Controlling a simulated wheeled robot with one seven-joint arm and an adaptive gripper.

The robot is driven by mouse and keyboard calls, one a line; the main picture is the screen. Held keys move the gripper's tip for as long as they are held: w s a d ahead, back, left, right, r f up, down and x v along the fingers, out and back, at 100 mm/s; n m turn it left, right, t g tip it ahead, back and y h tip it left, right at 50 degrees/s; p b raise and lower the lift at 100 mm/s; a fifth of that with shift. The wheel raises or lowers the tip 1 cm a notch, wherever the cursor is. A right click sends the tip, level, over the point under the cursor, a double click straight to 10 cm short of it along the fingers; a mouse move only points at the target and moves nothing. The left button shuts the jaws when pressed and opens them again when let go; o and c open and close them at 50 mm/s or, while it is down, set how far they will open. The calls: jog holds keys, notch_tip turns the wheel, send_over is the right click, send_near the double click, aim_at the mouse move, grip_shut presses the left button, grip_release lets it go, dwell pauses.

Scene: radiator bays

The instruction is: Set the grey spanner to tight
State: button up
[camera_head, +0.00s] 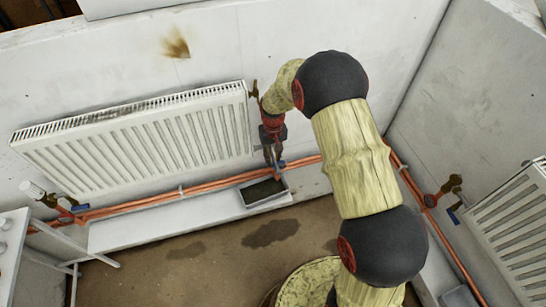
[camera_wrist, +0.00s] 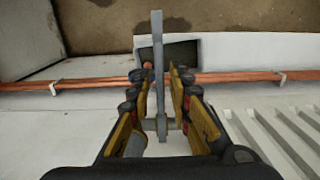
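The grey spanner (camera_wrist: 158,40) shows in the wrist view as a long upright bar in the middle of the picture. It runs between the two fingers of my gripper (camera_wrist: 161,72). The fingers are apart, with a narrow gap visible on each side of the bar, so they do not look closed on it. In the head view my gripper (camera_head: 273,158) points down beside the right end of the left radiator, above a small dark tray. The spanner's jaw end and what it sits on are hidden or too small to tell.
The white radiator (camera_head: 140,140) is close on the left in the head view. Copper pipes (camera_head: 215,185) run low along the wall. The dark-filled tray (camera_head: 245,196) sits below my gripper. A second radiator (camera_head: 515,225) hangs on the right wall. Open floor (camera_head: 200,262) lies in front.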

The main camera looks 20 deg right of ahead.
aim_at(273, 156)
jog(key=shift+o, duration=0.4)
notch_tip(273, 156, up, 12)
dwell(0.5)
